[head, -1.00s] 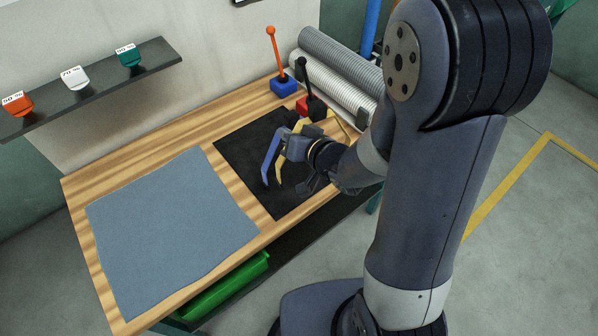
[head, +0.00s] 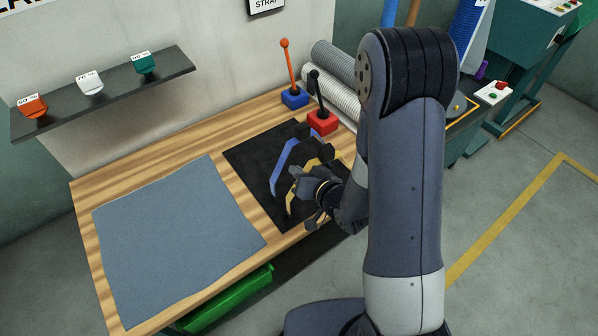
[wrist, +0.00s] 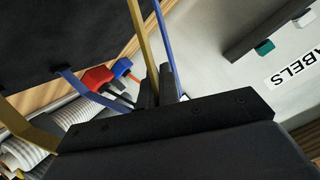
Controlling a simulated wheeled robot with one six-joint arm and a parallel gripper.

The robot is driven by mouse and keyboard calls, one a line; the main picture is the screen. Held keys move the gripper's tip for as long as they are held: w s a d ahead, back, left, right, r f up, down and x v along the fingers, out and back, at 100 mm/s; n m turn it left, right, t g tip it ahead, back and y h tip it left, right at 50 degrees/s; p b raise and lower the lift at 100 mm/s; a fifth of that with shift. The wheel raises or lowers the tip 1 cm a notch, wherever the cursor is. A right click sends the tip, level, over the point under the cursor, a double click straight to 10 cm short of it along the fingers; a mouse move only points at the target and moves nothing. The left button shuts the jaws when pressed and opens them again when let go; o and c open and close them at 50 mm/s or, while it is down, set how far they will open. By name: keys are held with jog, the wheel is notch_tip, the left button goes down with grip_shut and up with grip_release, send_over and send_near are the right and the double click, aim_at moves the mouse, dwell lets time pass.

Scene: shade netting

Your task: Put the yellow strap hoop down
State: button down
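The yellow strap hoop (head: 290,196) is at the front right of the black mat (head: 250,155) in the head view. My gripper (head: 298,173) is at it, and the wrist view shows the yellow strap (wrist: 140,35) running down between my close-set fingers (wrist: 156,88). I cannot tell whether the hoop touches the mat. A blue strap hoop (head: 281,165) stands just left of the yellow one. It passes close behind the fingers in the wrist view (wrist: 166,45). My wrist hides part of the yellow hoop.
A blue-based orange lever (head: 293,97) and a red-based black lever (head: 322,122) stand behind the mat. Grey rolls (head: 335,95) lie beyond them. A grey-blue cloth (head: 175,235) covers the bench's left. A shelf with colored tags (head: 105,95) is on the wall.

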jog(key=shift+f, duration=0.2)
jog(key=c, duration=1.6)
grip_release()
jog(key=shift+c, duration=0.2)
jog(key=shift+r, duration=0.1)
